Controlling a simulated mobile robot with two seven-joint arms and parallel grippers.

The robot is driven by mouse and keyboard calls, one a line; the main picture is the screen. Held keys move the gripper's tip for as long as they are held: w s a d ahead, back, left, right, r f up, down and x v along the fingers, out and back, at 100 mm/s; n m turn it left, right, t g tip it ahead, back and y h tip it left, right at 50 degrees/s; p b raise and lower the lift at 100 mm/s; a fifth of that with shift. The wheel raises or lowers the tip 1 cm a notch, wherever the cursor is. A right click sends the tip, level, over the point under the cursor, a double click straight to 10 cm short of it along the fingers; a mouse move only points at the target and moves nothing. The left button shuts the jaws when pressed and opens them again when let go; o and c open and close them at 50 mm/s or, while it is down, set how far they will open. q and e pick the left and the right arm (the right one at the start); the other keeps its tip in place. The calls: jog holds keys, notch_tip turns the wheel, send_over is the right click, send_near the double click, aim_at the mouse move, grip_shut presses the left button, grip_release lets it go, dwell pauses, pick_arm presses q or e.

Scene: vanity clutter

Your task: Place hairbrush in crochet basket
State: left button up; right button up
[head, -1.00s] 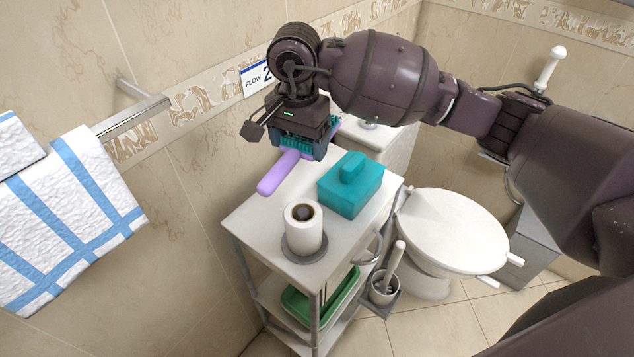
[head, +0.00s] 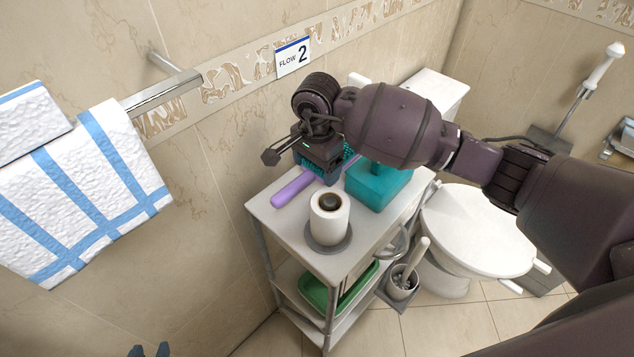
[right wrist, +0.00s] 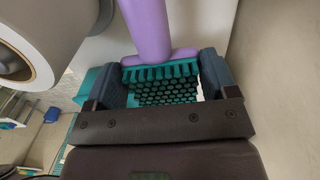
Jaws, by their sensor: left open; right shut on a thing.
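The hairbrush has a purple handle (head: 293,188) and teal bristles (right wrist: 165,72). My right gripper (head: 322,172) is shut on its head, above or at the cart top behind the toilet roll. I cannot tell whether the brush touches the cart top. In the right wrist view the bristles sit between the two fingers (right wrist: 168,85). The tips of my left gripper (head: 149,351) show at the bottom edge of the head view, open and empty. A green basket-like tray (head: 316,293) is on the cart's lower shelf. I cannot tell whether it is the crochet basket.
The white cart (head: 288,228) carries a toilet roll (head: 326,224) on a grey disc and a teal box (head: 376,187). A toilet (head: 478,228) and a brush holder (head: 402,284) stand to the right. A towel (head: 90,190) hangs at the left wall.

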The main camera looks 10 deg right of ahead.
aim_at(317, 184)
jog(key=shift+f, duration=2.95)
jog(key=shift+f+b, duration=0.2)
jog(key=shift+b, duration=0.15)
jog(key=o, duration=0.8)
jog(key=shift+r, duration=0.1)
jog(key=shift+o, duration=0.2)
